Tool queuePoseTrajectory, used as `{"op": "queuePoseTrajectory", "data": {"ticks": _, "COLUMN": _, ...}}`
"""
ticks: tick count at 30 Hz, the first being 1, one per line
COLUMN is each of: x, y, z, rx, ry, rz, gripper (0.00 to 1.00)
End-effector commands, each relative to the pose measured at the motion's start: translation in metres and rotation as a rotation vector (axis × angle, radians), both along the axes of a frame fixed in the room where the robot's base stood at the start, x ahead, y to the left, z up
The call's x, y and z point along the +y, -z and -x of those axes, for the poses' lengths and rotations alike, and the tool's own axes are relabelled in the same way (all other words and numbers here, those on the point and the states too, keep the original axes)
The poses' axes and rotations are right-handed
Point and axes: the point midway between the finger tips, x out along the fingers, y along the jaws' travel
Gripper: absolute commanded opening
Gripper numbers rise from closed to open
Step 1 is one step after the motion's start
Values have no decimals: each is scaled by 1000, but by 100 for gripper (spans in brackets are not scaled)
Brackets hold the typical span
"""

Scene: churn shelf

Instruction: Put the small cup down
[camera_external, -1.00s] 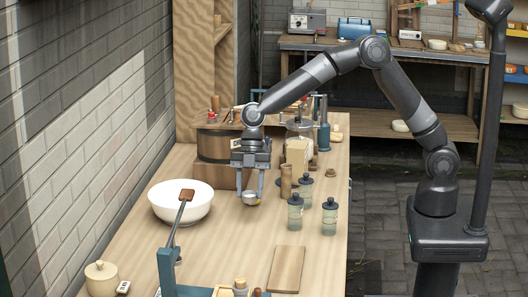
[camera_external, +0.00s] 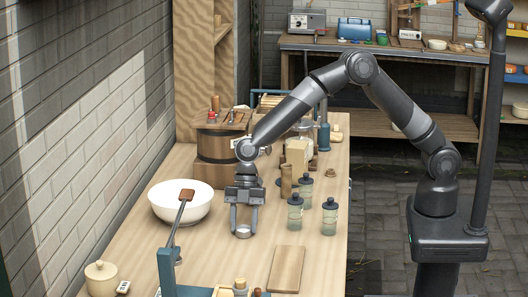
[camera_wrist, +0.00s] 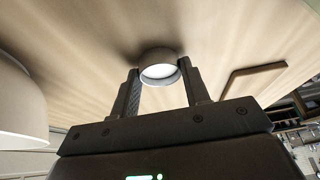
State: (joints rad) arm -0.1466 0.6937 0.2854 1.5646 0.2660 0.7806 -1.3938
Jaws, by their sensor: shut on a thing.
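The small cup (camera_external: 243,232) is a small, round, light grey cup low over the wooden bench top, right of the white bowl. In the wrist view the cup (camera_wrist: 160,63) sits between my two fingertips, its pale inside showing and a dark shadow close by on the wood. My gripper (camera_external: 243,229) points down and is shut on the cup; it also shows in the wrist view (camera_wrist: 161,84). I cannot tell for sure whether the cup's base touches the bench.
The white bowl (camera_external: 181,207) stands left of the gripper, with a brown-tipped paddle arm (camera_external: 179,225) in front. Dark-lidded jars (camera_external: 295,215) stand to the right. A flat wooden board (camera_external: 286,269) lies at front right. Bare bench (camera_external: 222,262) lies in front of the cup.

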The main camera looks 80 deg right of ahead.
Motion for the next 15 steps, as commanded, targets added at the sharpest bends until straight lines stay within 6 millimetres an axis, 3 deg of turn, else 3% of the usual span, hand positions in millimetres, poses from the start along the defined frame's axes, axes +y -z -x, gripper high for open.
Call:
{"op": "queuePoseTrajectory", "data": {"ticks": 3, "x": 0, "y": 3, "z": 0, "rx": 1, "ry": 0, "rz": 0, "gripper": 20}}
{"op": "queuePoseTrajectory", "data": {"ticks": 4, "x": 0, "y": 3, "z": 0, "rx": 0, "ry": 0, "rz": 0, "gripper": 44}}
{"op": "queuePoseTrajectory", "data": {"ticks": 11, "x": 0, "y": 2, "z": 0, "rx": 0, "ry": 0, "rz": 0, "gripper": 63}}
{"op": "queuePoseTrajectory", "data": {"ticks": 15, "x": 0, "y": 2, "z": 0, "rx": 0, "ry": 0, "rz": 0, "gripper": 64}}
